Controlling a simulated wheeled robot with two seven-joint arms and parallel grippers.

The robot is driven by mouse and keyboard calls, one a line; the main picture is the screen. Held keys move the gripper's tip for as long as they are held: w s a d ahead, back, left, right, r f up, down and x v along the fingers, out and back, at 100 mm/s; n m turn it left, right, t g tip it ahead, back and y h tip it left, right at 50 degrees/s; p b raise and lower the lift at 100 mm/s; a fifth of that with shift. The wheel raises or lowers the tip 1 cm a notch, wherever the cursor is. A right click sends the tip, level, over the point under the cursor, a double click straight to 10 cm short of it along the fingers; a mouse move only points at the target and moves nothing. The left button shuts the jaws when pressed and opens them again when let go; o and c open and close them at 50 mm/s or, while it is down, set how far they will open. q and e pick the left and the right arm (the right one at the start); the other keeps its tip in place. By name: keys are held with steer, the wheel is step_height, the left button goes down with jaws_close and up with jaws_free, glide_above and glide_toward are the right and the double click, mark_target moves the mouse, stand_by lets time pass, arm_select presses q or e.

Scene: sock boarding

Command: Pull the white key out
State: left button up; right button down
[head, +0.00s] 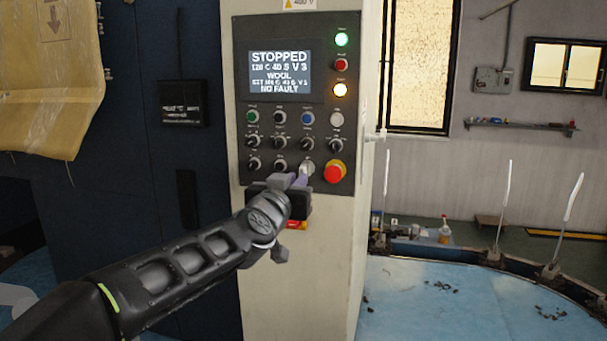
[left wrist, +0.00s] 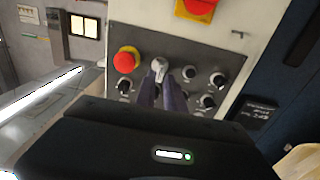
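The white key (head: 308,166) sits in the bottom row of the dark control panel (head: 345,240), left of the red emergency stop button (head: 333,172). In the left wrist view the key (left wrist: 160,66) shows as a pale grey-white piece just beyond my fingertips. My left gripper (head: 298,178) reaches up to the panel from the lower left. Its two purplish fingers (left wrist: 161,84) lie close together with a narrow gap, their tips at the key. I cannot tell whether they grip it. The key's lower part is partly hidden by the fingers. My right gripper is not in view.
The panel's screen (head: 280,72) reads STOPPED and NO FAULT. Several knobs and buttons surround the key closely. The pale cabinet (head: 330,260) has a red piece below the panel. A blue round table (head: 450,300) with upright white forms stands at right.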

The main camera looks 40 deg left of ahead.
arm_select(q)
steer(key=shift+x, duration=2.3)
steer(key=shift+s, duration=0.25)
steer(key=shift+c, duration=0.5)
jaws_close()
steer(key=shift+d, duration=0.1)
steer(key=shift+p+v, duration=0.4)
steer(key=shift+v, duration=1.8)
